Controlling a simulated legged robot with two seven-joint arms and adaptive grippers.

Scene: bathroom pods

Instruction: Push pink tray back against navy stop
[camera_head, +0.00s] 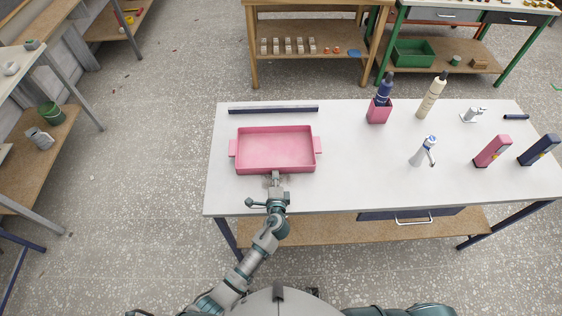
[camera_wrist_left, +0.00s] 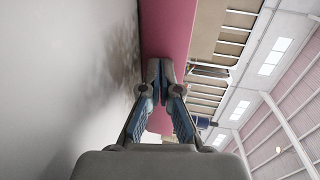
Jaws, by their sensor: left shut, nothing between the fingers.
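The pink tray (camera_head: 275,150) is empty and lies flat on the white table, with a small handle on each short side. The navy stop (camera_head: 273,110) is a long dark bar behind it, with a strip of bare table between them. My left gripper (camera_head: 275,178) is shut and empty at the middle of the tray's front wall. In the left wrist view the shut fingertips (camera_wrist_left: 160,70) are right at the pink tray wall (camera_wrist_left: 168,30); whether they touch it I cannot tell. My right gripper is not in view.
On the white table (camera_head: 350,185), a pink holder (camera_head: 379,112) with a navy bottle, a cream bottle (camera_head: 432,95) and a white-and-blue dispenser (camera_head: 423,152) stand right of the tray. Pink (camera_head: 491,151) and navy (camera_head: 540,149) items stand farther right. Table around the tray is clear.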

